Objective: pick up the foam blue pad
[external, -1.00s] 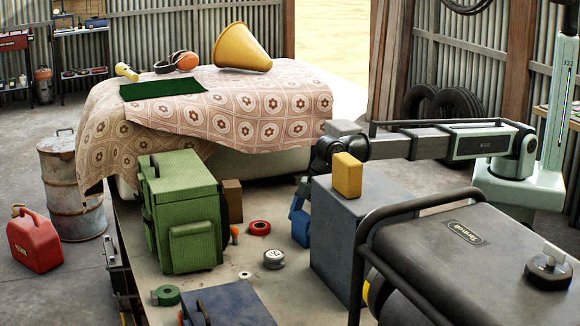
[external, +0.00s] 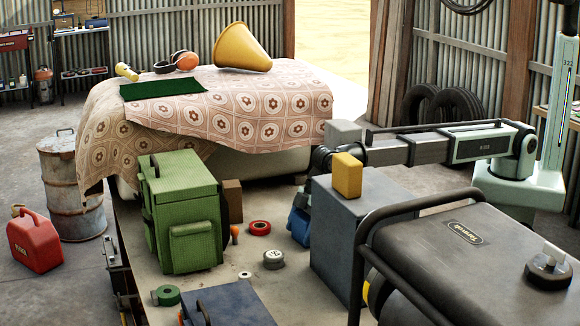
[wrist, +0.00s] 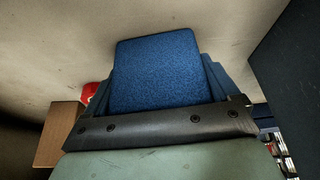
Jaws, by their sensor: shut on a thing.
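The foam blue pad (wrist: 155,72) is a textured blue slab with rounded corners, large in the wrist view. My gripper (wrist: 165,118) is shut on it, and the pad stands out beyond the black bar of the gripper. Darker blue parts show behind the pad's sides. In the external view a blue shape (external: 299,226) shows at the left side of the grey-blue box, below my wrist. I cannot tell there which part is pad and which is gripper. The box hides much of my gripper, and whether the pad touches the tabletop is unclear.
The grey-blue box (external: 360,238) stands close on the right, with a yellow block (external: 347,176) on top. A red tape roll (external: 259,228), a silver tin (external: 273,259), a brown block (external: 231,201) and a green bag (external: 185,225) are to the left.

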